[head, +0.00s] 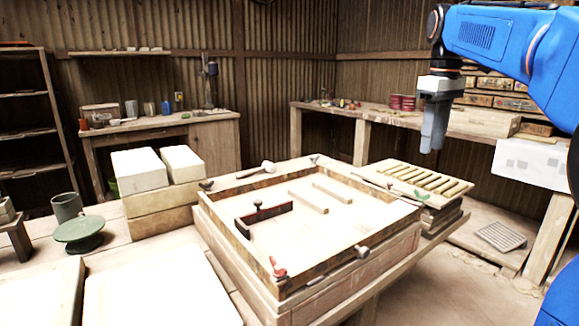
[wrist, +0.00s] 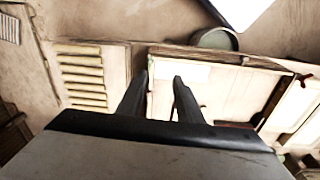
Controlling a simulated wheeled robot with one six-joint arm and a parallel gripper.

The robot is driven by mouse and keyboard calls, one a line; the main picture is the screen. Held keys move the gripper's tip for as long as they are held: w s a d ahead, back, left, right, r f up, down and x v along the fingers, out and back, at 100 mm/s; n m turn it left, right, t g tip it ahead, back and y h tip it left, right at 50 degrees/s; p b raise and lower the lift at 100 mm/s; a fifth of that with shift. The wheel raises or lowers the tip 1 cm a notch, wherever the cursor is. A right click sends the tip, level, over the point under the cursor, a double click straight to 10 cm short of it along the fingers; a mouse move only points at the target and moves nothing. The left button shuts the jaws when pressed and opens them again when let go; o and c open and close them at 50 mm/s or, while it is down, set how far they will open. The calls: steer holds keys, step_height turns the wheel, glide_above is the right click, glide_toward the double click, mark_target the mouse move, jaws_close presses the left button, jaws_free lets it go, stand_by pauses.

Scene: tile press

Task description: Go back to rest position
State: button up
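My gripper (head: 431,148) hangs from my blue arm at the upper right of the head view, fingers pointing down. It is in the air, apart from everything, and appears above and behind the slatted board (head: 418,183). In the wrist view its two dark fingers (wrist: 160,78) stand apart with an empty gap between them. Nothing is held. The wooden press frame (head: 330,273) stands at the middle of the head view, to the left of and below my gripper.
A dark-handled bar (head: 262,213), a mallet (head: 266,167) and two wooden strips (head: 308,202) lie at the press frame. White blocks (head: 139,170) and a green turntable (head: 79,232) stand at left. A workbench (head: 350,112) runs behind. Air around my gripper looks clear.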

steer(key=s+a+f+m+t, duration=0.2)
steer(key=s+a+f+m, duration=0.1)
steer(key=s+f, duration=1.1)
steer(key=s+a+f+m+t, duration=0.2)
steer(key=s+a+f, duration=0.3)
steer(key=s+f, duration=0.8)
step_height(320, 180, down, 4)
steer(key=shift+s+f+m, duration=0.15)
steer(key=shift+s+m, duration=0.25)
steer(key=shift+m, duration=0.1)
steer(key=shift+o, duration=0.5)
steer(key=shift+a, duration=0.1)
